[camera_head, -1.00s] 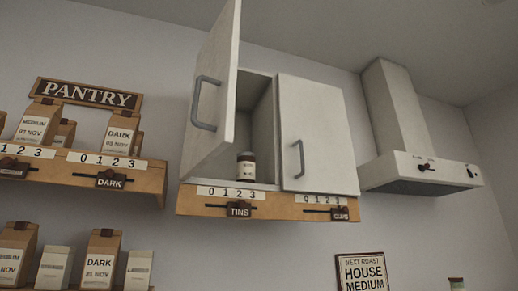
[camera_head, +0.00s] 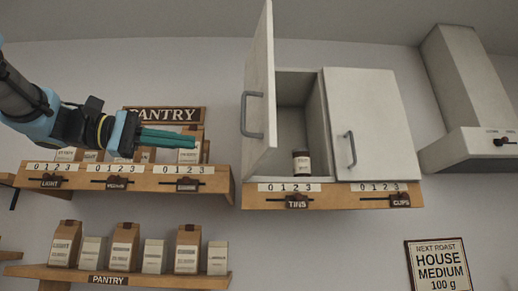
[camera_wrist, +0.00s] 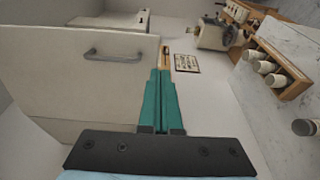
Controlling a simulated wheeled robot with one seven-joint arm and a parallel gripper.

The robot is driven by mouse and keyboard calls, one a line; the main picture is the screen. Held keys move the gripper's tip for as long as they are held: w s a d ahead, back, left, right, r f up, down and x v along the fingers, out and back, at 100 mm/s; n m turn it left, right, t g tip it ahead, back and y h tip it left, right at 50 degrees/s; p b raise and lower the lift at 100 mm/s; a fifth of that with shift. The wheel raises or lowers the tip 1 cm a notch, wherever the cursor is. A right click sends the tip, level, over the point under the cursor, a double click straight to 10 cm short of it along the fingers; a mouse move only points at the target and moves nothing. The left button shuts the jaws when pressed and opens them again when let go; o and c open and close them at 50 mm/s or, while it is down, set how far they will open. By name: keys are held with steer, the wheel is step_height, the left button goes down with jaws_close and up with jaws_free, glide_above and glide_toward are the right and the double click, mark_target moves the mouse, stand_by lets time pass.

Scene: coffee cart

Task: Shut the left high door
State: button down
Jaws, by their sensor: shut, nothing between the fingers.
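The left high door (camera_head: 258,88) stands swung open on the wall cabinet, its grey handle (camera_head: 246,115) facing left. Inside the open left half a small tin (camera_head: 301,162) stands on the cabinet floor. The right door (camera_head: 368,125) is closed. My gripper (camera_head: 192,138) reaches in from the left, in front of the pantry shelf and apart from the door. Its green fingers are together and empty. In the wrist view the fingers (camera_wrist: 160,100) point forward, and a pale door panel with a bar handle (camera_wrist: 118,54) lies at their left.
The range hood (camera_head: 470,110) is right of the cabinet. Left of it, the upper shelf (camera_head: 130,180) and lower shelf (camera_head: 60,273) carry bags. A rail (camera_head: 330,200) with sliders runs below the cabinet. In the wrist view, jars (camera_wrist: 265,67) stand on a shelf at right.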

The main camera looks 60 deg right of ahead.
steer(key=p, duration=0.6)
glide_toward(267, 146)
steer(key=shift+g, duration=0.3)
steer(key=x, duration=0.5)
steer(key=shift+s+d, duration=0.25)
steer(key=shift+d, duration=0.05)
steer(key=shift+s+d+f+p, duration=0.15)
steer(key=shift+s+d+p, duration=0.2)
steer(key=shift+d, duration=0.15)
steer(key=shift+s, duration=0.1)
